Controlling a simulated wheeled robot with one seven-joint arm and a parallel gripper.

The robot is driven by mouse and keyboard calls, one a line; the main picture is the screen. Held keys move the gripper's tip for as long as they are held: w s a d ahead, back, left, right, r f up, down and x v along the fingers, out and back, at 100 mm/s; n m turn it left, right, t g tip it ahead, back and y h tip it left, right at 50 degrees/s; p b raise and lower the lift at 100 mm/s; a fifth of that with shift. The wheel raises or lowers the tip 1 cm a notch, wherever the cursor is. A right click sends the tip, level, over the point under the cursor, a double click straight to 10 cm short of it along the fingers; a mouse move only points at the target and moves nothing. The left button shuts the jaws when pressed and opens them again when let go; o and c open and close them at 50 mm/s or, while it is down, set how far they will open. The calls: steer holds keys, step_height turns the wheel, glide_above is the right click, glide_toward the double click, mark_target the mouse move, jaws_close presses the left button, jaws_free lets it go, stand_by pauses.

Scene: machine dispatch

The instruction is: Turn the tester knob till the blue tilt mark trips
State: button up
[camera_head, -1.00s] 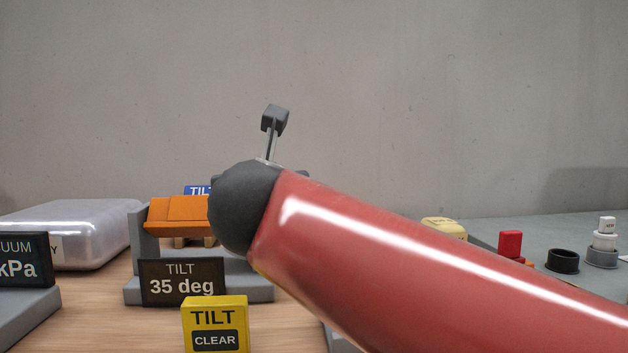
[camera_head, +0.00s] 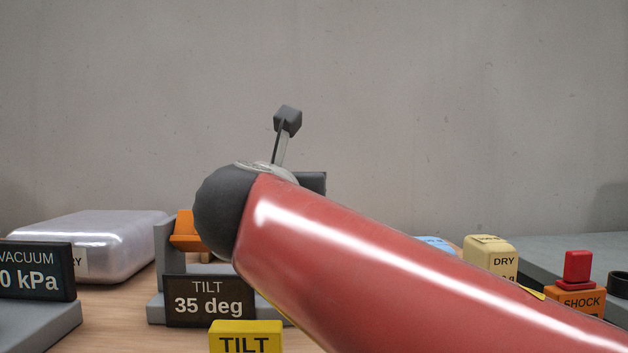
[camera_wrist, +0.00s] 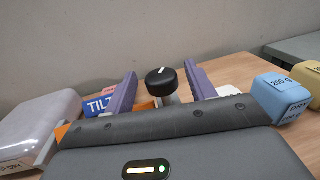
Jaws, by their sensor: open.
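In the wrist view my gripper (camera_wrist: 160,70) is open, with its purple fingers on either side of the black tester knob (camera_wrist: 161,83). A gap shows on both sides of the knob, and its white pointer line is on top. The blue tilt mark (camera_wrist: 98,105) lies left of the left finger, partly covered by it. In the head view the grey tilt tester (camera_head: 163,250) has an orange cradle (camera_head: 184,232) and a display (camera_head: 208,302) reading "TILT 35 deg". My red arm hides the knob, gripper and blue mark there.
A yellow TILT sign (camera_head: 246,335) stands in front of the tester, cut off by the frame. A vacuum display (camera_head: 38,272) and clear-wrapped pack (camera_head: 85,235) are at left. Right of the gripper are a blue block (camera_wrist: 282,97) and a cream block (camera_wrist: 308,82). A SHOCK block (camera_head: 580,302) stands far right.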

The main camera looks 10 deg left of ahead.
steer(key=shift+w, duration=0.8)
steer(key=c, duration=0.9)
steer(key=shift+n+y, duration=0.3)
steer(key=shift+y, duration=0.2)
